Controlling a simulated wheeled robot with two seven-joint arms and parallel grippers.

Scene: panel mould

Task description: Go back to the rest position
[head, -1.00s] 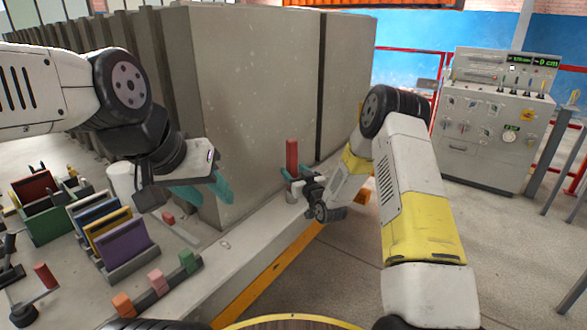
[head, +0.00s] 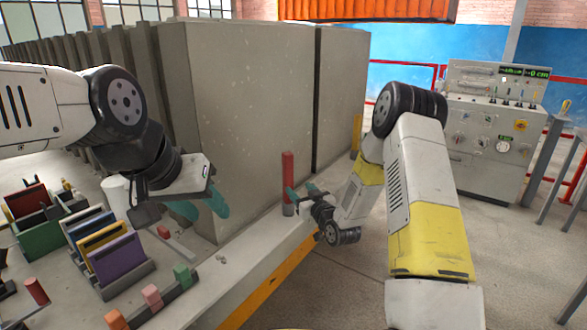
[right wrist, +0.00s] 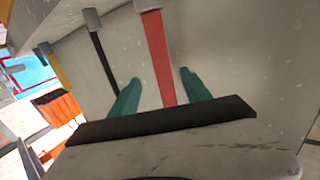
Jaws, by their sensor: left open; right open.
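My left gripper (head: 205,207) has teal fingers and hangs in front of the near concrete panel (head: 250,110), above the bench ledge. It is open with nothing between its fingers. My right gripper (head: 303,192) is open beside a red-handled upright post (head: 288,178) on the ledge. In the right wrist view the red handle (right wrist: 158,60) shows between the two teal fingertips (right wrist: 155,90), with a gap on both sides, so the fingers are not closed on it. I cannot tell how far the handle lies from the fingers in depth.
Racks of coloured plates (head: 118,258) and a strip with small coloured blocks (head: 152,297) are on the bench at left. A control cabinet (head: 490,140) stands at the back right.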

